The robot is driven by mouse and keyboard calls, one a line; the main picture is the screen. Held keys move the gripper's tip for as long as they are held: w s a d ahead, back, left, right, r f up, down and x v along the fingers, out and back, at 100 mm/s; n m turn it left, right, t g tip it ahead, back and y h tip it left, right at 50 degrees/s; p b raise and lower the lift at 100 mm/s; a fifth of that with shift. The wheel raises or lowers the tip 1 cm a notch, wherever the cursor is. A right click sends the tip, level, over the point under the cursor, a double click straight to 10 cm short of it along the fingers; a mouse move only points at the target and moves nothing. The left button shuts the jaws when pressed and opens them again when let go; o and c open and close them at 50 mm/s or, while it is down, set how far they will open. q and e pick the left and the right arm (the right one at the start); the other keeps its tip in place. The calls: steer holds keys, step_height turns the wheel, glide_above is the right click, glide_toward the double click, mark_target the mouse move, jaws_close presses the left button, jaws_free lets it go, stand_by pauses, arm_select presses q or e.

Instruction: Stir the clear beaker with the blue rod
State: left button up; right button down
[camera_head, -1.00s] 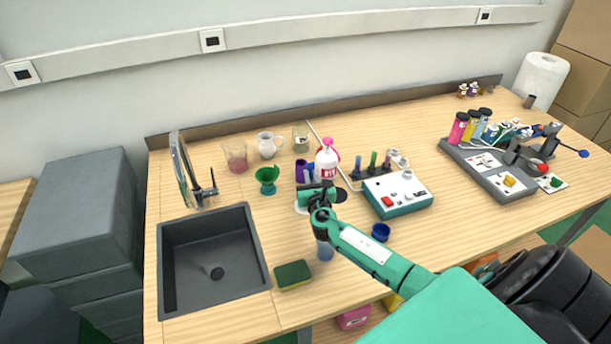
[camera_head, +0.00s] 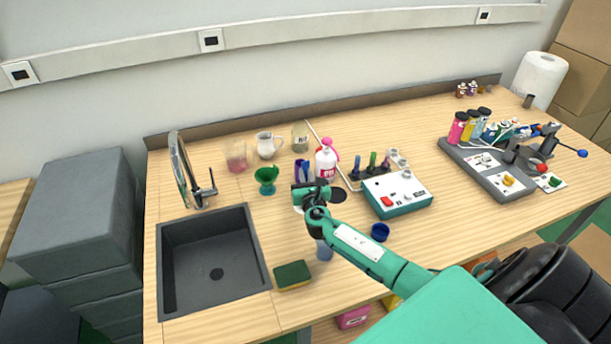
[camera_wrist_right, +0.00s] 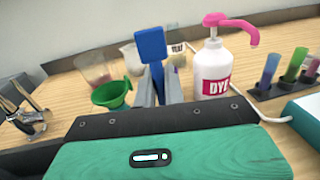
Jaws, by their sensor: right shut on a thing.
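My right gripper (camera_head: 312,192) is over the table, in front of the white dye bottle. In the right wrist view its fingers (camera_wrist_right: 157,92) are shut on the blue rod (camera_wrist_right: 151,46), whose flat blue end stands up above them. The rod's lower end is hidden. A clear glass beaker with a dark label (camera_head: 300,138) stands at the back, apart from my gripper; it shows partly behind the rod in the wrist view (camera_wrist_right: 177,54). A see-through bluish vessel (camera_head: 323,249) stands near the front edge, partly behind my arm. My left gripper is not in view.
A beaker with pink contents (camera_head: 237,160), a white jug (camera_head: 266,148) and a green cup (camera_head: 266,178) stand left of my gripper. The dye bottle (camera_head: 326,164) and a teal device (camera_head: 398,193) are close right. A sink (camera_head: 217,273) and sponge (camera_head: 292,275) lie front left.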

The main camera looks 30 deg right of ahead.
steer(key=shift+r+p, duration=3.2)
steer(key=shift+r, duration=0.6)
step_height(320, 180, up, 5)
steer(key=p, duration=0.4)
steer(key=shift+p, duration=0.4)
